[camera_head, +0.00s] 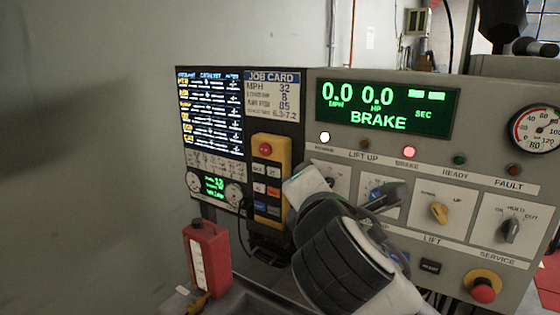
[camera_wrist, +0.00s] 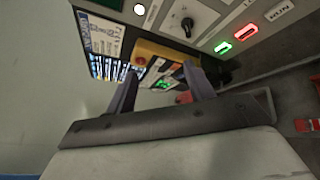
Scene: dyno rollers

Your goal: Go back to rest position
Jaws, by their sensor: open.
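My gripper (camera_wrist: 160,80) shows in the wrist view with its two dark fingers spread apart and nothing between them. Beyond the fingers are the yellow pendant (camera_wrist: 153,52) and the lit screen. In the head view my arm rises from the bottom and covers part of the control panel (camera_head: 480,160), in front of its left knobs. I cannot tell there whether any part of my arm touches the panel. The yellow pendant (camera_head: 284,150) with a red button hangs just left of my arm. The green display (camera_head: 385,107) reads 0.0 MPH, 0.0 HP and BRAKE.
A job card (camera_head: 274,95) and a dark data screen (camera_head: 210,115) are left of the display. A red bottle (camera_head: 207,257) stands at lower left. The left side is bare wall.

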